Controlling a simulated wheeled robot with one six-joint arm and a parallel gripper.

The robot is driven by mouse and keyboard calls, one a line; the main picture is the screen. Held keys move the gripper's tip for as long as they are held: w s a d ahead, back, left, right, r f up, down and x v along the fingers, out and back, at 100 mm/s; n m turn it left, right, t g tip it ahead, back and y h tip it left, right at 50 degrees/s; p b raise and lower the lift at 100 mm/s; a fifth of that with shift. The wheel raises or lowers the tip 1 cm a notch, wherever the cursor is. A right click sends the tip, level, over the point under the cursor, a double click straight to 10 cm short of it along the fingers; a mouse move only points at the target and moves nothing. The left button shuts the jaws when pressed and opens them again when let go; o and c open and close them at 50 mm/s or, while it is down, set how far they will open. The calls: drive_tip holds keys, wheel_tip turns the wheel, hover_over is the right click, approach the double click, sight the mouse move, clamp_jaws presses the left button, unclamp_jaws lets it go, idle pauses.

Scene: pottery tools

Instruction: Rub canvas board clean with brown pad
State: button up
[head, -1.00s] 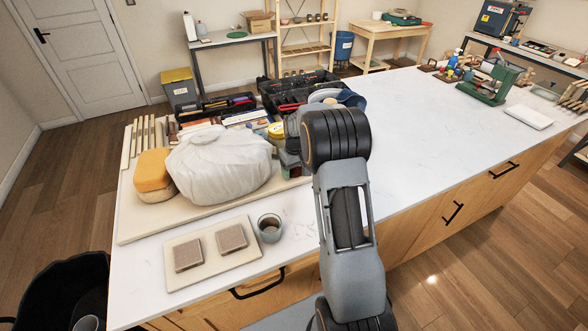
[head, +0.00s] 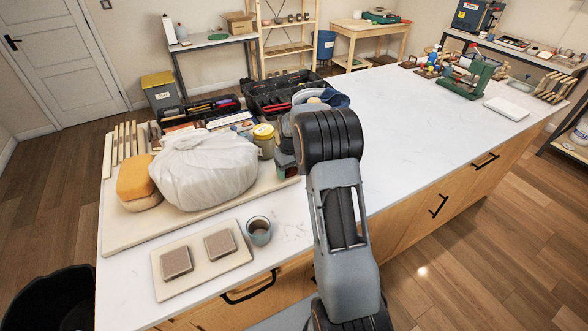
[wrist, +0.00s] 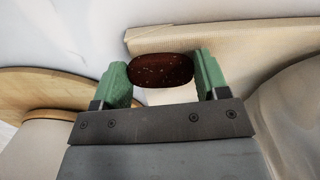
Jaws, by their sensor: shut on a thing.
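In the wrist view my gripper (wrist: 162,78) has green fingers closed on a dark reddish-brown oval pad (wrist: 161,71). The cream canvas board (wrist: 225,42) lies beyond the pad; I cannot tell whether they touch. In the head view the canvas board (head: 122,232) lies at the counter's near left. A white wrapped bundle (head: 205,170) and a yellow-topped sponge (head: 138,182) rest on it. My arm hides most of the gripper in the head view.
A smaller cream tile (head: 203,259) with two square brown blocks lies in front, beside a small cup (head: 259,231). Wooden tools (head: 125,140), a jar (head: 264,140) and black toolboxes (head: 283,92) crowd the back.

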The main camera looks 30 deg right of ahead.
drive_tip(key=shift+s+a, duration=0.1)
drive_tip(key=shift+a, duration=1.4)
drive_tip(key=shift+a+r, duration=0.2)
wheel_tip(320, 180, up, 3)
drive_tip(key=shift+d+r+p, duration=0.1)
drive_tip(key=shift+p, duration=0.75)
drive_tip(key=shift+r+p, duration=1.55)
drive_tip(key=shift+r, duration=0.8)
